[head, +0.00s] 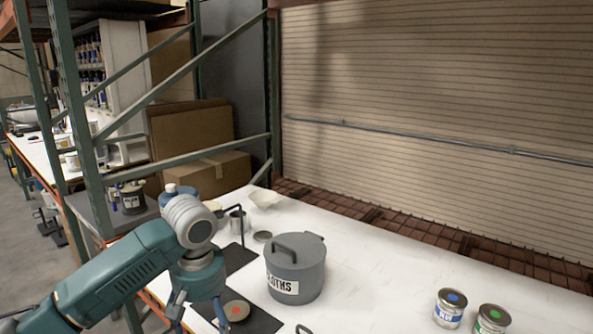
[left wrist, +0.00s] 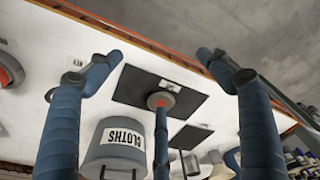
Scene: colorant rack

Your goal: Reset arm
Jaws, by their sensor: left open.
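My left arm comes in from the left in the head view, and its gripper (head: 200,318) points down over the near left part of the white table (head: 370,270). In the left wrist view the blue fingers of this gripper (left wrist: 158,70) are spread wide with nothing between them. Beyond them a round lid-like disc with an orange dot (left wrist: 161,100) rests on a black mat (left wrist: 135,88). The same disc (head: 237,311) shows beside the fingers in the head view. My right gripper is in neither view.
A grey lidded pot marked CLOTHS (head: 296,270) stands just right of my left gripper. A pale bowl (head: 265,198) is farther back. A green rack post (head: 82,130) rises at left.

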